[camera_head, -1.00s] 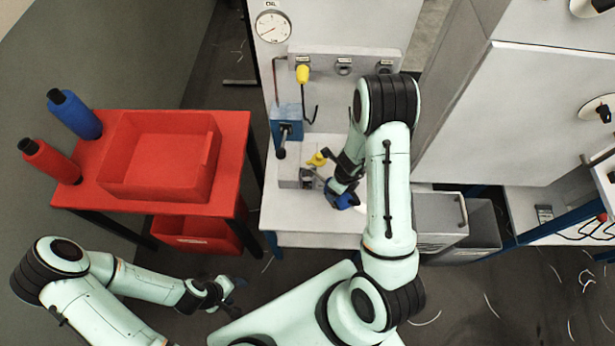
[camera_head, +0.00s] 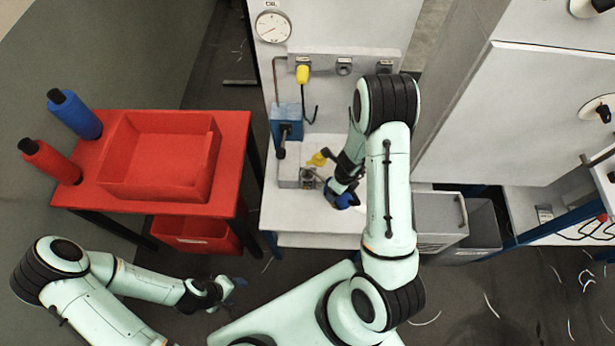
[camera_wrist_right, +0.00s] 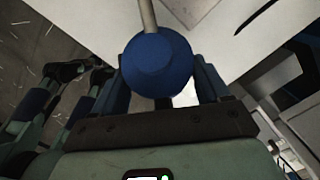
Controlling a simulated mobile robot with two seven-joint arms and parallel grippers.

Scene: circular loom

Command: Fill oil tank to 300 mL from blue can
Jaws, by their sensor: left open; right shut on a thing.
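The blue can (camera_head: 342,199) is in my right gripper (camera_head: 336,187), over the grey bench. In the right wrist view the can's round blue body (camera_wrist_right: 157,68) sits between the two fingers, with a thin spout (camera_wrist_right: 148,15) pointing away. A small grey box that looks like the oil tank (camera_head: 288,174) stands on the bench, left of the can. A yellow cap (camera_head: 318,158) stands up beside its dark opening (camera_head: 307,175). I cannot make out an oil level or any flow. My left gripper (camera_head: 226,290) is open and empty, low over the floor.
A red table (camera_head: 232,150) with a red bin (camera_head: 160,190) and blue and red spools stands at the left. A blue box with a lever (camera_head: 287,120) and a round gauge (camera_head: 272,27) are on the machine behind. Grey bins (camera_head: 440,215) are right of my arm.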

